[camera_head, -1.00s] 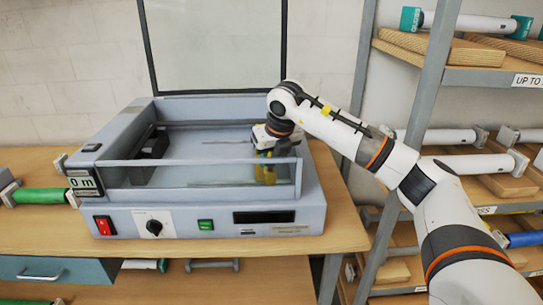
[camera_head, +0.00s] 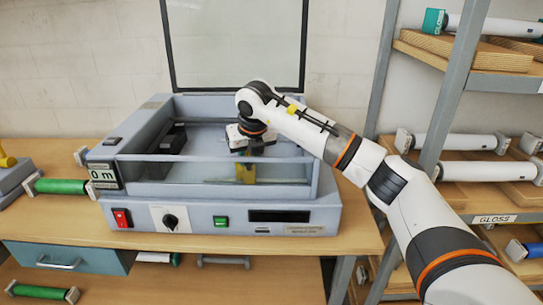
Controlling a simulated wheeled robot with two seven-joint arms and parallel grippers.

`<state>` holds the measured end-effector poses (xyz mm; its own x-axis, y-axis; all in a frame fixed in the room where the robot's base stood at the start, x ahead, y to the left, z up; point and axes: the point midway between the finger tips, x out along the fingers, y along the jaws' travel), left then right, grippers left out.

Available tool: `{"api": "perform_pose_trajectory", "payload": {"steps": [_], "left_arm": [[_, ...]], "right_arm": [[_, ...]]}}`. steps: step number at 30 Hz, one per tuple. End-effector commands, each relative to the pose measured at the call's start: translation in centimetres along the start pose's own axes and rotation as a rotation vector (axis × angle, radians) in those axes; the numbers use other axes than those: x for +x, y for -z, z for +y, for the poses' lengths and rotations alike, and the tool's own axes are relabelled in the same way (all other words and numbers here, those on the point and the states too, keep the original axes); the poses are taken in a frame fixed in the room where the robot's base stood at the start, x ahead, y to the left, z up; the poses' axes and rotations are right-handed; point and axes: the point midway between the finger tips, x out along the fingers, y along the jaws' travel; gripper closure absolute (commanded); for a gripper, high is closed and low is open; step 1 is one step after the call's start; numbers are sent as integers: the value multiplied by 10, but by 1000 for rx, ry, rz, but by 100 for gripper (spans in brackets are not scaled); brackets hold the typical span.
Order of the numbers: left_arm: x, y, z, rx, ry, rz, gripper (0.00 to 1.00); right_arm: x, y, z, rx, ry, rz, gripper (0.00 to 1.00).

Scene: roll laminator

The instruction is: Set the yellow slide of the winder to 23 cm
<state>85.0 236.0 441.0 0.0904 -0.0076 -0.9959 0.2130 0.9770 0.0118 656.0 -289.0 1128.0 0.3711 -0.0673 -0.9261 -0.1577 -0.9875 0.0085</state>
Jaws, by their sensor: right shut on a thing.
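The laminator (camera_head: 225,215) stands on the wooden table, its upper bay open and framed by grey walls. The yellow slide (camera_head: 246,173) is inside the bay, right of the middle, seen behind the clear front strip. My right gripper (camera_head: 247,152) reaches down into the bay from above and is shut on the yellow slide; its fingertips are partly hidden by the wrist and front wall. A dark block (camera_head: 169,150) sits at the left of the bay. The scale marks are too small to read. My left gripper is not in view.
A red switch (camera_head: 122,217), black knob (camera_head: 170,220) and green button (camera_head: 221,221) are on the front panel. A green roll (camera_head: 60,186) lies left of the machine. Shelves of rolls (camera_head: 470,140) stand close on the right. A clear panel (camera_head: 235,40) rises behind.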

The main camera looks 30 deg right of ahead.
Motion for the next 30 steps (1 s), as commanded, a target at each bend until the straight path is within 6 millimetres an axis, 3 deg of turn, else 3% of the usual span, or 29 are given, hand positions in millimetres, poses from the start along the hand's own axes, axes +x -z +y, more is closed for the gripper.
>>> {"api": "perform_pose_trajectory", "payload": {"steps": [3, 11, 12, 13, 30], "left_arm": [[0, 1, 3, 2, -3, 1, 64], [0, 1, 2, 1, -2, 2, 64], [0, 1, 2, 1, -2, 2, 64], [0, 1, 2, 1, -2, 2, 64], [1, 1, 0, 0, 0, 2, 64]], "right_arm": [[0, 4, -9, -1, 9, 8, 100], [0, 4, -10, -1, 10, 10, 100], [0, 4, -10, -1, 10, 10, 68], [0, 4, -10, -1, 10, 10, 65], [-1, 3, -8, 0, 7, 6, 65]]}}
